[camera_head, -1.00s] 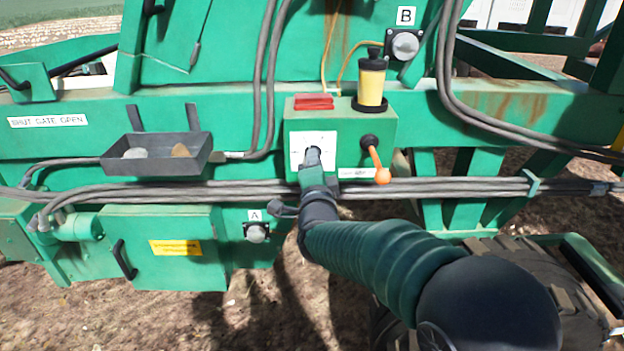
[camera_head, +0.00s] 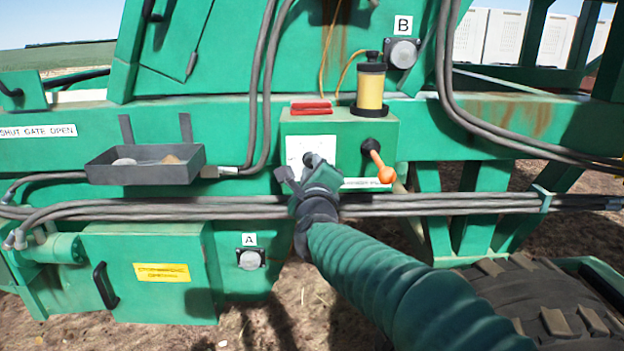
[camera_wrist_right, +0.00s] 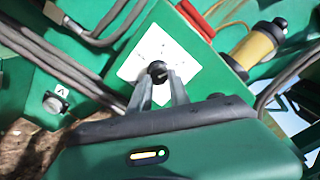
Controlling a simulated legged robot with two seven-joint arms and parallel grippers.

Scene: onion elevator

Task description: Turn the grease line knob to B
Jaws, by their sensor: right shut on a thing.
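The knob (camera_wrist_right: 157,70) is small, round and black, on a white dial plate (camera_wrist_right: 178,48) on the green box. In the head view the dial plate (camera_head: 298,147) shows, but my right gripper (camera_head: 303,168) hides much of the knob. In the wrist view my right gripper (camera_wrist_right: 158,86) has its two grey fingers closed on either side of the knob. The gripper looks rolled to one side. The dial marks are too small to read. My left gripper is not in view.
An orange-tipped lever (camera_head: 378,163) sits just right of the dial. A yellow grease cup (camera_head: 370,85) and a red block (camera_head: 311,107) are on the box top. Fittings labelled B (camera_head: 403,54) and A (camera_head: 250,259) are on the machine. Grey hoses (camera_head: 440,203) run below the box.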

